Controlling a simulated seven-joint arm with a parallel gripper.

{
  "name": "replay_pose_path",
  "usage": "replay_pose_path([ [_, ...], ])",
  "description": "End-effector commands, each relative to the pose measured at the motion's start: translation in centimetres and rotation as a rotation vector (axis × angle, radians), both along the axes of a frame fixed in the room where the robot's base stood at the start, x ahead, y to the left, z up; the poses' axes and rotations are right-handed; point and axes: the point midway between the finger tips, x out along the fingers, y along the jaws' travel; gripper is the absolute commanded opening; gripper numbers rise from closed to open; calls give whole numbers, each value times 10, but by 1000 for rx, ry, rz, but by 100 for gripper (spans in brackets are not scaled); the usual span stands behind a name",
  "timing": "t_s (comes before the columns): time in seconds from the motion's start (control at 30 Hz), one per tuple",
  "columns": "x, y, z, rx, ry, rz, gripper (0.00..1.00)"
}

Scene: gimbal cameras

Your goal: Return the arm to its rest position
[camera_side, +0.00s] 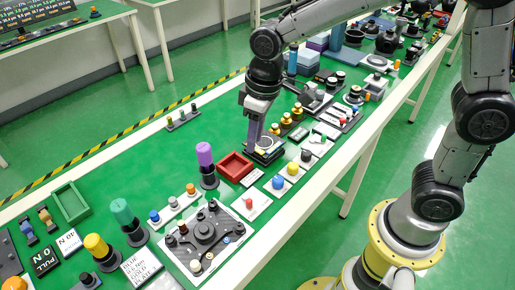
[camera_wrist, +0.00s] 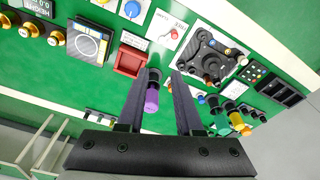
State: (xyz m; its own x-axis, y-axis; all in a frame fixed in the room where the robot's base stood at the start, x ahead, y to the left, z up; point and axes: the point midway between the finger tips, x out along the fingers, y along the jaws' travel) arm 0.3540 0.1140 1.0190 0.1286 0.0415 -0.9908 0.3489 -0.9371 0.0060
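My gripper (camera_side: 253,146) hangs from my bent arm over the green bench in the side view, its fingers pointing down close to a dark square device with a round pale top (camera_side: 267,150). I cannot tell whether they touch. In the wrist view the two dark fingers of my gripper (camera_wrist: 159,74) stand apart. A purple-topped post (camera_wrist: 152,97) shows between them in that picture. In the side view the purple-topped post (camera_side: 205,155) stands left of my gripper, apart from it. I see nothing held.
A red tray (camera_side: 234,179) lies just left of the gripper. Small knobs and buttons crowd the near edge, and a dark multi-post fixture (camera_side: 205,232) sits on a white plate. Blue boxes (camera_side: 311,61) stand farther back. The bench's far left strip is mostly clear.

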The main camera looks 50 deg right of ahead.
Motion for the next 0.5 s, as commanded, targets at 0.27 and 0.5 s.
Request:
replay_pose_path([
  [0.27,-62,-70,85,55,-223,-168,34],
  [0.5,-137,-106,103,71,-360,-291,34],
])
